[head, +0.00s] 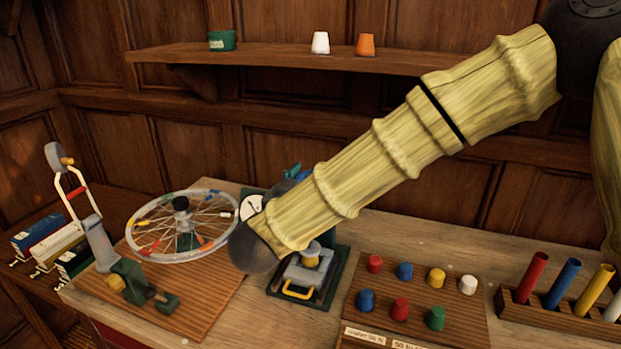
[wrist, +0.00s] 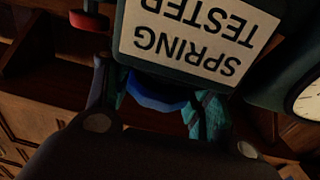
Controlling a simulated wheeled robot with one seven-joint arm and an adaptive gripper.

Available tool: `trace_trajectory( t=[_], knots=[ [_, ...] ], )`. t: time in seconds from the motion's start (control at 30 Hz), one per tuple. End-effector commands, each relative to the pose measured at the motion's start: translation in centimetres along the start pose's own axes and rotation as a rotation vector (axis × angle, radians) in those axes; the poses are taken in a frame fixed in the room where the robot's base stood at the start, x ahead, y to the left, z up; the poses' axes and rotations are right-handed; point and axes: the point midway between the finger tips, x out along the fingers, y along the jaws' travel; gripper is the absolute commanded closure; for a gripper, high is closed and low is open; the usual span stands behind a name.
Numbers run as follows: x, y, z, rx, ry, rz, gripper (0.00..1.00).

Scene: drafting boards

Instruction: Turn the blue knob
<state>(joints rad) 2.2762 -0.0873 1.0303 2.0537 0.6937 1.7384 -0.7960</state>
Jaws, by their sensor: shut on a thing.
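The blue knob (wrist: 150,92) shows in the wrist view below the "SPRING TESTER" label (wrist: 198,35), which appears upside down. My gripper (wrist: 158,102) has its teal-padded fingers on both sides of the knob and is shut on it. The fingers and the dark body of my gripper hide part of the knob. In the head view the spring tester's white dial (head: 250,207) shows beside the end of my arm. My arm hides most of the tester's upper part and the knob there.
A spoked wheel (head: 160,250) lies left of the tester. A board (head: 455,318) with several coloured pegs and a rack (head: 520,305) of coloured rods stand to the right. A wall shelf (head: 270,57) runs behind my arm. A red-ended part (wrist: 88,22) shows near the tester's label.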

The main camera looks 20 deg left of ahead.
Motion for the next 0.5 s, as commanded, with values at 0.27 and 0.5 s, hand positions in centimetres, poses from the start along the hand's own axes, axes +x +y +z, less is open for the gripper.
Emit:
trace_trajectory(
  t=[0.27,0.5],
  knots=[
    [0.09,-0.02,-0.16,0.001,0.002,0.111,0.69],
    [0.14,0.06,-0.14,0.001,0.002,0.150,0.69]
  ],
)
